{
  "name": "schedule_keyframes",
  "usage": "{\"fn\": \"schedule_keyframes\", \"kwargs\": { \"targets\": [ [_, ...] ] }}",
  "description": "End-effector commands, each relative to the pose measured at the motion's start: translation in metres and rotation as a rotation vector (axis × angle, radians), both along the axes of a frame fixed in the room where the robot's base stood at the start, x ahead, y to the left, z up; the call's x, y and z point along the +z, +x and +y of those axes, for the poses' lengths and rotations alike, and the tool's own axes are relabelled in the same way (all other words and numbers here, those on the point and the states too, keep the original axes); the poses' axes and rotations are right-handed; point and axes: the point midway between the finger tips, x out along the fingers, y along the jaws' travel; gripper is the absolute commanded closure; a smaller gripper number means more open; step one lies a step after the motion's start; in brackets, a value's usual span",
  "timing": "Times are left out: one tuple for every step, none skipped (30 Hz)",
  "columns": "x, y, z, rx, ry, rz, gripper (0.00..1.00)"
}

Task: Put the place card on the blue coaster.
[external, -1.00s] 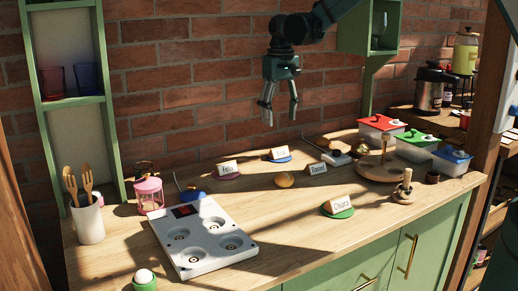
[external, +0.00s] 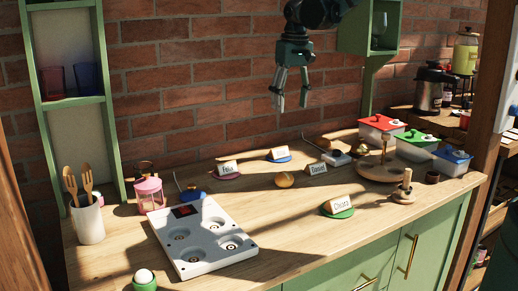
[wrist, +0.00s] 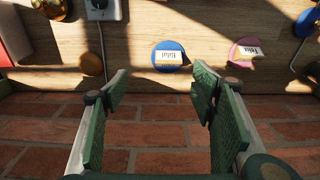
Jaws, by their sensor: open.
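A blue coaster (external: 270,159) lies near the wall with a small folded place card (external: 281,152) standing on it. In the wrist view the same blue coaster (wrist: 159,65) shows with the card (wrist: 172,57) on it; its name is too small to read surely. Other place cards are Felix (external: 227,167) on a pink coaster (external: 229,177), Daniel (external: 316,168) and Chiara (external: 339,204) on a green coaster (external: 343,214). My gripper (external: 291,104) is open and empty, well above the counter near the wall. Its fingers (wrist: 160,90) are wide apart in the wrist view.
A yellow round thing (external: 284,180) lies in front of the blue coaster. A white tray with round wells (external: 200,238) lies front left. A wooden stand (external: 376,174) and lidded boxes (external: 420,146) are at the right. The brick wall (external: 200,90) is close behind.

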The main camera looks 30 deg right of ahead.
Motion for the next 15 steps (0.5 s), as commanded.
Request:
{"fn": "schedule_keyframes", "kwargs": {
  "targets": [
    [0.010,-0.007,-0.005,-0.001,0.002,-0.010,0.43],
    [0.015,-0.011,-0.007,-0.001,0.003,-0.016,0.43],
    [0.022,-0.015,-0.011,-0.001,0.004,-0.024,0.43],
    [0.027,-0.019,-0.014,-0.001,0.005,-0.029,0.43],
    [0.031,-0.023,-0.016,-0.001,0.006,-0.036,0.43],
    [0.038,-0.028,-0.020,-0.002,0.008,-0.044,0.43],
    [0.042,-0.032,-0.023,-0.002,0.009,-0.051,0.43],
    [0.047,-0.036,-0.025,-0.002,0.009,-0.056,0.43],
    [0.053,-0.041,-0.029,-0.002,0.011,-0.064,0.43],
    [0.058,-0.045,-0.032,-0.001,0.011,-0.070,0.43],
    [0.062,-0.049,-0.034,-0.001,0.012,-0.077,0.43],
    [0.068,-0.054,-0.037,-0.001,0.013,-0.085,0.43],
    [0.072,-0.059,-0.040,-0.001,0.014,-0.090,0.43],
    [0.076,-0.063,-0.042,-0.001,0.015,-0.096,0.43],
    [0.081,-0.069,-0.046,-0.001,0.016,-0.105,0.43]
  ]
}}
